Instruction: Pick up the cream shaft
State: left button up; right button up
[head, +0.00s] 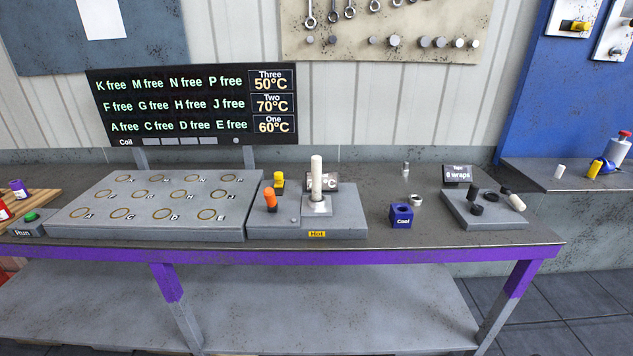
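A tall cream shaft (316,172) stands upright in a grey block (316,206) on the station labelled Hot (345,222), near the middle of the bench. The dark sign behind it is partly hidden by the shaft. Neither of my grippers is in the head view, and nothing touches the shaft.
An orange-topped knob (270,198) and a yellow one (279,180) stand left of the shaft. A plate with ringed spots (65,222) lies further left. A blue Cool block (401,214), a metal ring (416,200) and the Tape station (485,222) are right. The display (195,104) stands behind.

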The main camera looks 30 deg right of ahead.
aim_at(315, 160)
jog(key=z, duration=1.65)
jog(key=i+l, duration=0.15)
jog(key=l, duration=0.15)
jog(key=i+l+u, duration=0.15)
jog(key=l, duration=0.2)
jog(key=i+l, duration=0.1)
jog(key=l, duration=0.2)
jog(key=i+l+u, duration=0.15)
jog(key=l, duration=0.2)
jog(key=u, duration=2.05)
